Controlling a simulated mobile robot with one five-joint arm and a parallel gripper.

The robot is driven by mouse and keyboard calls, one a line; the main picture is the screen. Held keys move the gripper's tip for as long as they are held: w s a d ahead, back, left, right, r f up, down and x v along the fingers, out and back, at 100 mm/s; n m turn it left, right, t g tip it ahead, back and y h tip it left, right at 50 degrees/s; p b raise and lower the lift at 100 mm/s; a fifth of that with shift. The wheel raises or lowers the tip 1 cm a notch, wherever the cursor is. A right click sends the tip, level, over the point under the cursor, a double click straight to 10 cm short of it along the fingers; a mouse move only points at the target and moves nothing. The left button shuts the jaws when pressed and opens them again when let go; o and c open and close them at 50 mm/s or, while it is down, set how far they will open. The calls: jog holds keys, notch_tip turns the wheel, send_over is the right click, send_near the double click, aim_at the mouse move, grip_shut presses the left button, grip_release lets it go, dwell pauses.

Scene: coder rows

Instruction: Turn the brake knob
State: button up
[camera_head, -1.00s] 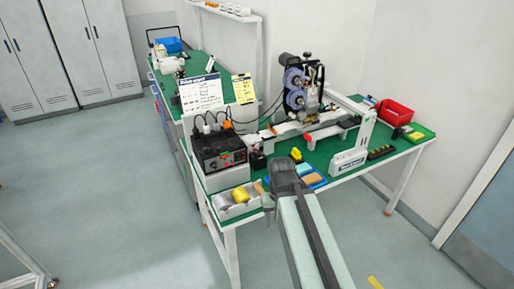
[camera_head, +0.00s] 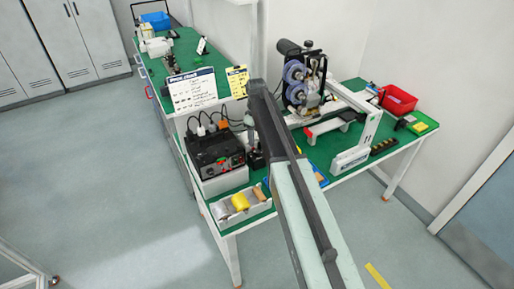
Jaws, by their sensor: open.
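The coder machine (camera_head: 303,85), with two blue-purple reels and a dark cylinder at its upper left, stands on the green-topped bench (camera_head: 345,172). I cannot make out which part of it is the brake knob; it is too small or hidden. My arm reaches up from the bottom right, and its dark end is left of the reels in the picture. My gripper (camera_head: 250,124) shows only as a small grey part below that end, above the bench. It is open, holds nothing that I can see, and is apart from the machine. Its fingertips are not clear.
A white frame (camera_head: 369,127) and a red bin (camera_head: 398,99) are at right.

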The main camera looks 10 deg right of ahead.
aim_at(256, 151)
notch_tip(256, 151, down, 7)
jog(key=b, duration=0.6)
jog(key=shift+f+b, duration=0.2)
jog(key=shift+b, duration=0.1)
jog(key=shift+r, duration=0.15)
grip_shut()
